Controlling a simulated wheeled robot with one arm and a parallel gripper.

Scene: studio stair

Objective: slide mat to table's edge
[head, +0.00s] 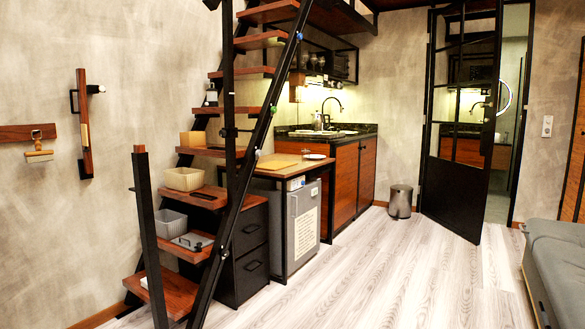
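A small wooden table (306,169) stands under the stair, over a grey mini fridge. A flat tan piece that looks like the mat (276,164) lies on the left part of its top. A small whitish dish (315,156) sits to the right of it on the same top. The slanted black stair rail passes in front of the table's left end and hides part of it. From here I cannot tell how close the mat is to the table's edge. My gripper is not in view.
Wooden stair treads (208,197) hold baskets and a grey lidded box. The grey mini fridge (305,222) fills the space below the table. A kitchen counter (355,185) with a sink stands behind. A bin (400,201) and grey sofa (556,270) flank open light wood floor (420,270).

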